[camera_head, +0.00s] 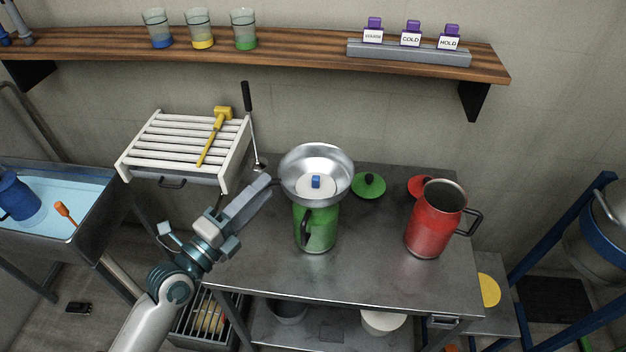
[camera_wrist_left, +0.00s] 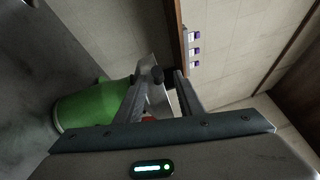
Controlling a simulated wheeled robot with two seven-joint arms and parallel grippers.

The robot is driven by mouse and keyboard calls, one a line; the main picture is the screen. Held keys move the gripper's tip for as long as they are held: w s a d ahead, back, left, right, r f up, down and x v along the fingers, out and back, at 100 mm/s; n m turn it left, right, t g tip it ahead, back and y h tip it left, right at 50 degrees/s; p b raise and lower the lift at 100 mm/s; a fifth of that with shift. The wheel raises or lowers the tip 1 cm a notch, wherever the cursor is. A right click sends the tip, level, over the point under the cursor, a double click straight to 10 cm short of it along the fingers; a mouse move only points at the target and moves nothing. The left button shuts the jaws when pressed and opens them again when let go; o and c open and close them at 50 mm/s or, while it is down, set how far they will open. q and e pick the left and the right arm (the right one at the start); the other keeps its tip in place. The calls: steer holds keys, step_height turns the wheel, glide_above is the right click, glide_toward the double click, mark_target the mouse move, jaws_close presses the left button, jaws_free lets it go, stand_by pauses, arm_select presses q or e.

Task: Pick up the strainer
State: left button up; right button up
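The strainer (camera_head: 302,158) is a shiny metal bowl with a white disc and a blue knob inside. It sits on top of the green jug (camera_head: 317,232), on the metal table. My left gripper (camera_head: 266,184) is just left of the strainer's rim, with its fingers pointing at it. In the left wrist view the fingers (camera_wrist_left: 165,82) stand apart, with part of the grey strainer (camera_wrist_left: 158,97) showing between them and the green jug (camera_wrist_left: 85,107) to the left. I cannot tell whether the fingertips touch the rim. My right gripper is not in view.
A red jug (camera_head: 432,222) stands right on the table (camera_head: 360,280). A white slatted rack (camera_head: 165,140) with a yellow tool (camera_head: 212,138) is at the left. A wooden shelf (camera_head: 300,57) runs above. The table front is clear.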

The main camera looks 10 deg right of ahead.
arm_select(q)
steer(key=shift+x, duration=0.9)
jaws_close()
steer(key=shift+r, duration=0.1)
